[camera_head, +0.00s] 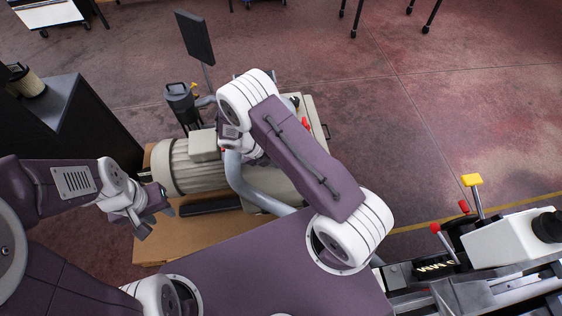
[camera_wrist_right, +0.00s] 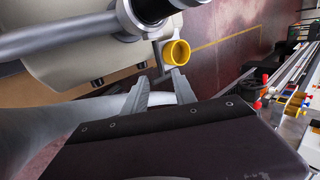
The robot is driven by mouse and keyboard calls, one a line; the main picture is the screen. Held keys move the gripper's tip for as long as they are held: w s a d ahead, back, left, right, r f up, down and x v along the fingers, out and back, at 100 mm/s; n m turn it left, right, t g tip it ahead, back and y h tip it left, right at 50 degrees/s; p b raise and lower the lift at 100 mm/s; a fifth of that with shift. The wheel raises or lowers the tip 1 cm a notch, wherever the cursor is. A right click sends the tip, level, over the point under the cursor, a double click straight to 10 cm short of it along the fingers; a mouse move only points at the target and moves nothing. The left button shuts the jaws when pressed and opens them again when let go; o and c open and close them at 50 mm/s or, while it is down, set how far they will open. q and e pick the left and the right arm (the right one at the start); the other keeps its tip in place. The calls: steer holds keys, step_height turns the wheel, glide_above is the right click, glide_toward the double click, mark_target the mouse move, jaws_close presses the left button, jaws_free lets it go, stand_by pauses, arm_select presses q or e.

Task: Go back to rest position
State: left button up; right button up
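My left gripper (camera_head: 156,218) is at the left in the head view, above the brown board, with its fingers apart and nothing between them. My right arm bends over the pump in the middle of the head view, and its own links mostly hide the right gripper there. In the right wrist view the two grey fingers of my right gripper (camera_wrist_right: 160,90) stand apart with nothing held. A yellow ring-shaped cap (camera_wrist_right: 185,52) on the machine shows just beyond the fingertips; I cannot tell the exact gap.
A beige motor pump (camera_head: 188,165) with a grey pipe (camera_head: 262,196) sits on a brown board (camera_head: 190,238). A black cabinet (camera_head: 95,128) stands at left. A machine with a yellow-topped lever (camera_head: 472,181) is at right. The red floor behind is mostly open.

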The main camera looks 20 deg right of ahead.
steer(key=w+d+r+m+t+y, duration=0.1)
steer(key=w+d+r+m, duration=0.2)
steer(key=r, duration=0.9)
steer(key=s+r+m+y, duration=0.3)
steer(key=s+r+m, duration=0.3)
steer(key=m, duration=0.3)
steer(key=s+a+m+y, duration=0.1)
steer(key=s+m, duration=0.3)
steer(key=m, duration=0.7)
steer(key=s+a+m+t+y, duration=0.1)
steer(key=s+m, duration=0.4)
steer(key=m, duration=0.5)
steer(key=shift+a+f+m+y, duration=0.2)
steer(key=shift+a+m+y, duration=0.25)
steer(key=shift+a, duration=0.65)
